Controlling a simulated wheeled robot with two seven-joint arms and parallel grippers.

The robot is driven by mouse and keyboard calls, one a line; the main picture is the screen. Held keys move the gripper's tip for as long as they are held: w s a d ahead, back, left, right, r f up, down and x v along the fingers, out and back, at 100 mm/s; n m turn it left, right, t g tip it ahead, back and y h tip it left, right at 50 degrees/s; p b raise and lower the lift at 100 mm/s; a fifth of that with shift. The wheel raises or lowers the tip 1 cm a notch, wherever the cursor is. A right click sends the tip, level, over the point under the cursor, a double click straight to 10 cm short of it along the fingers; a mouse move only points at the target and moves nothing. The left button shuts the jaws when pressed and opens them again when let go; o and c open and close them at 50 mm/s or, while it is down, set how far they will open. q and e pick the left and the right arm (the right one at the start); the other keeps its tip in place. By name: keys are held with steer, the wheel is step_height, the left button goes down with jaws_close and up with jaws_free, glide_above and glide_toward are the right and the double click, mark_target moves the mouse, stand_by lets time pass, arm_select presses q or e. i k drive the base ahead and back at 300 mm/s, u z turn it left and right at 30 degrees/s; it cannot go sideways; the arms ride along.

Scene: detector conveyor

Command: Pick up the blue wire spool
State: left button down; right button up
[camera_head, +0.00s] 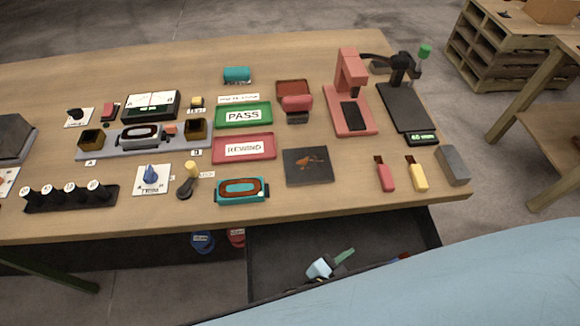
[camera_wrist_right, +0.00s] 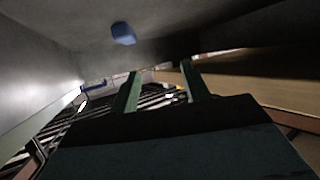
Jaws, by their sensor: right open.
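My right gripper (camera_head: 343,258) shows in part in the head view, low over the open drawer, with a green finger and dark parts. In the right wrist view my right gripper (camera_wrist_right: 161,68) has two green fingers spread apart with nothing held between them. A small blue object (camera_wrist_right: 123,33) lies on a grey surface beyond the fingertips, up and to the left. It is too small and plain to tell surely whether it is the blue wire spool. My left gripper is not in view.
The open drawer (camera_head: 275,270) lies below the table's front edge. The wooden table (camera_head: 300,55) holds a green PASS tray (camera_head: 265,107), a red REWIND tray (camera_head: 220,158) and a red press (camera_head: 348,85). Blue (camera_head: 202,242) and red (camera_head: 236,238) items show under the table.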

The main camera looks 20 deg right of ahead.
mark_target(204, 243)
steer(key=u, duration=0.7)
